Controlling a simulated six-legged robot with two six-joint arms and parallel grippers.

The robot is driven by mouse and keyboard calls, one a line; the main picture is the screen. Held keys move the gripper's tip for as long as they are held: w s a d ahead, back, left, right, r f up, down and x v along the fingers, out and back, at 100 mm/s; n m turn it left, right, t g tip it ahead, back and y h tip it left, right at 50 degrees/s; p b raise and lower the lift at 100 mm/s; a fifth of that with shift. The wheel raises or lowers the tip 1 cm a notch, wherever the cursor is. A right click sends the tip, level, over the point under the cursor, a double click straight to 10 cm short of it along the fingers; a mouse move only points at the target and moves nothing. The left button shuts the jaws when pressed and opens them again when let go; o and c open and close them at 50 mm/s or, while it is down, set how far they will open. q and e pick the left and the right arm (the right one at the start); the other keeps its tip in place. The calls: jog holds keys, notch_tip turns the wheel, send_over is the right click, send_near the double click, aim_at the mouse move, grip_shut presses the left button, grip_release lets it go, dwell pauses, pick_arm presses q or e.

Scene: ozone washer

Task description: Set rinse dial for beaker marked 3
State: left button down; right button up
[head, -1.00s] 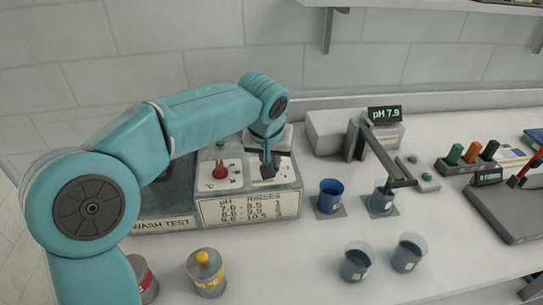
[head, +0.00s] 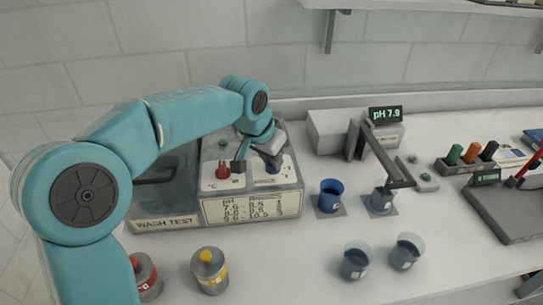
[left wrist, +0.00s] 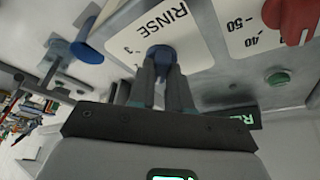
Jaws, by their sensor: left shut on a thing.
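The ozone washer's control panel (head: 247,183) carries a rinse dial (left wrist: 160,54), a blue knob under the word RINSE. My left gripper (left wrist: 163,74) is shut on this knob in the left wrist view. In the head view the gripper (head: 262,162) is at the panel's right side, partly covering the blue knob (head: 273,168). A 3 shows left of the knob in the wrist view; its pointer direction is unclear. The pH display (head: 384,114) reads 7.9. A probe arm reaches a beaker (head: 380,201). Beaker marks are too small to read. My right gripper is not visible.
A red dial (head: 223,170) sits left of the rinse dial. A pH and rinses chart (head: 251,206) is on the washer front. A blue beaker (head: 330,196) and two clear beakers (head: 355,262) (head: 406,253) stand right. Red- and yellow-topped containers (head: 147,276) (head: 210,271) stand in front.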

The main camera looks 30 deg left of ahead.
pick_arm(q)
jog(key=shift+w+r, duration=0.1)
jog(key=shift+r, duration=0.05)
jog(key=c, duration=1.1)
grip_release()
jog(key=shift+o, duration=0.2)
jog(key=p+v, duration=0.1)
jog(key=v, duration=1.5)
jog(key=shift+s, duration=0.2)
